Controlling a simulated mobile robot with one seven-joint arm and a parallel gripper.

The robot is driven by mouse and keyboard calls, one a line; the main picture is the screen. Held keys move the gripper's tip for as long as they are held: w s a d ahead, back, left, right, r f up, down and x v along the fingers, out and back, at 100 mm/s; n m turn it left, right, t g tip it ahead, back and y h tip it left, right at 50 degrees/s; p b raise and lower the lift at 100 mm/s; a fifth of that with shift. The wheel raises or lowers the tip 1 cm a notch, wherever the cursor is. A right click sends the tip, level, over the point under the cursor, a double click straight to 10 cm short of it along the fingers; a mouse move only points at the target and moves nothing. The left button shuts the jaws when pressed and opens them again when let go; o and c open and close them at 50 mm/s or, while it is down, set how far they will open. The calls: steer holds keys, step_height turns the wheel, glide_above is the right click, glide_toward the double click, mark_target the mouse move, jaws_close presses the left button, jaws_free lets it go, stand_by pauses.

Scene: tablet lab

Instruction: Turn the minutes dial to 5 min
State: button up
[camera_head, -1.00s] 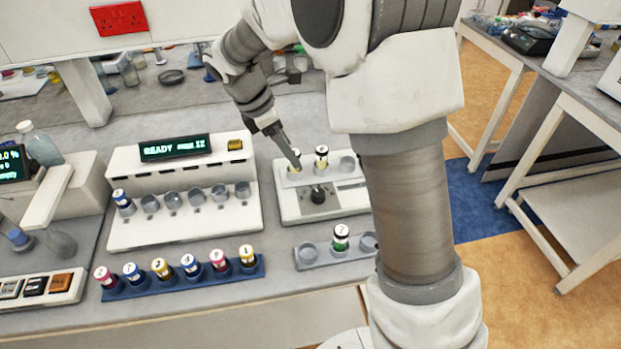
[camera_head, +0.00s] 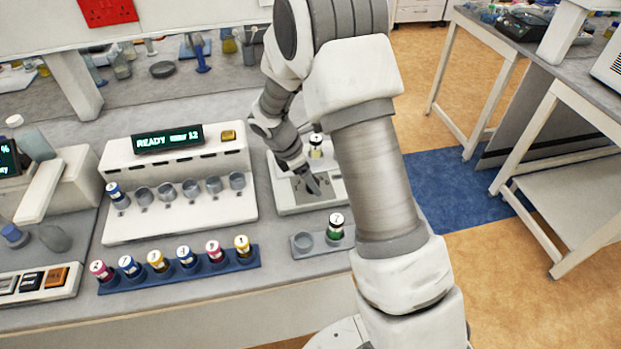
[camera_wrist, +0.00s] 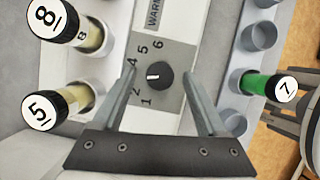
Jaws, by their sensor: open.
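The minutes dial (camera_wrist: 160,76) is a round black knob on a grey panel (camera_wrist: 176,50) in the wrist view. Its white mark points left, toward the gap between the printed 2 and 4. The digits 1, 2, 4, 5 and 6 show around its left and upper side. My gripper (camera_wrist: 160,72) is open, with one finger on each side of the dial and a visible gap on both sides. In the head view my gripper (camera_head: 312,183) is over the panel of the white device (camera_head: 328,200) and hides the dial.
Vials capped 8 (camera_wrist: 52,22) and 5 (camera_wrist: 44,108) stand in the device, left of the dial. A green vial capped 7 (camera_wrist: 282,88) stands in a grey rack (camera_wrist: 238,90) on the right. A blue rack (camera_head: 185,277) of several vials lies in front left.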

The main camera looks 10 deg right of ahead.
steer(key=shift+d+f, duration=0.1)
steer(key=shift+f, duration=0.15)
jaws_close()
steer(key=shift+m, duration=0.4)
steer(key=m+g, duration=0.1)
steer(key=m, duration=0.1)
steer(key=m+g, duration=0.1)
steer(key=m, duration=0.2)
steer(key=shift+w+y, duration=0.2)
steer(key=shift+y, duration=0.1)
steer(key=m+g, duration=0.1)
steer(key=m, duration=0.2)
steer(key=m+g+y, duration=0.1)
steer(key=m, duration=0.2)
steer(key=shift+w, duration=0.1)
